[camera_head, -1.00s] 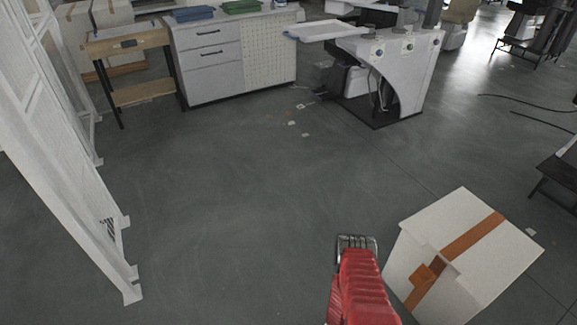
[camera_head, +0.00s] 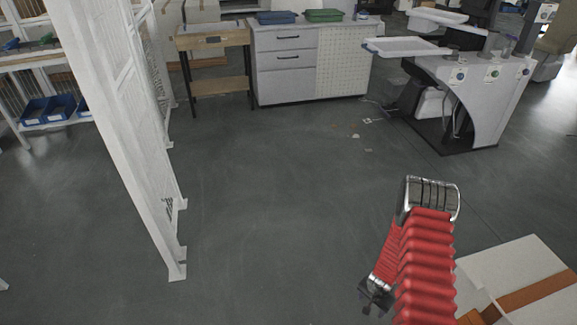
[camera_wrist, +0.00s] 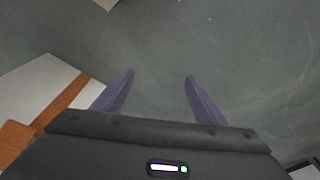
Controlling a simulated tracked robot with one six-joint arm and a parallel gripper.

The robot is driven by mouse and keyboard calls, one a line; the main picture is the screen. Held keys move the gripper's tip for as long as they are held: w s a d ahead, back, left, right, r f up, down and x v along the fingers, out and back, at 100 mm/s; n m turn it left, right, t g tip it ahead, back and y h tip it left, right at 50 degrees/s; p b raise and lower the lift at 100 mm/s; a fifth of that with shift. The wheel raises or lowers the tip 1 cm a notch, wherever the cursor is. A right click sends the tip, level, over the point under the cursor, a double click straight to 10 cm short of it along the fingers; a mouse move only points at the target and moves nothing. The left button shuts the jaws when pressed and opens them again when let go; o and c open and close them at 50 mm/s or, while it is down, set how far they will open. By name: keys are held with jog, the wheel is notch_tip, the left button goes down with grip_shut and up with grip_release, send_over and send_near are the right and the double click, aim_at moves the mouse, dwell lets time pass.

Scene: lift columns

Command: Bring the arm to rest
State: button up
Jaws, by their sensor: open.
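My red ribbed arm (camera_head: 425,260) rises from the lower right of the head view, with a metal-ringed joint at its top. A dark part of it hangs low at its left side. In the wrist view my gripper (camera_wrist: 160,77) has its two purple fingers spread well apart. Nothing is between them, and grey floor shows beyond the tips. The gripper's fingers cannot be made out in the head view.
A white box with brown tape (camera_head: 515,280) stands close at the right of my arm. It also shows in the wrist view (camera_wrist: 40,82). A white mesh fence (camera_head: 125,140) stands at left. A drawer cabinet (camera_head: 288,75) and a white workstation (camera_head: 490,100) stand ahead. The floor between is mostly clear.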

jog(key=w+a+r+n+y, duration=0.1)
jog(key=a+r, duration=0.1)
jog(key=r, duration=0.5)
jog(key=a+r+n+y, duration=0.1)
jog(key=a+r, duration=0.2)
jog(key=r, duration=0.4)
jog(key=s+a+r+n+t, duration=0.1)
jog(key=s+r, duration=0.5)
jog(key=r, duration=1)
jog(key=s+a+r+n+t, duration=0.1)
jog(key=s+a+r+n, duration=0.3)
jog(key=r, duration=1.2)
jog(key=s+a+r+n+t+h, duration=0.1)
jog(key=s+a+r, duration=0.5)
jog(key=r, duration=1.1)
jog(key=s+n+t, duration=0.1)
jog(key=s, duration=0.1)
jog(key=shift+s, duration=0.4)
jog(key=shift+c, duration=0.5)
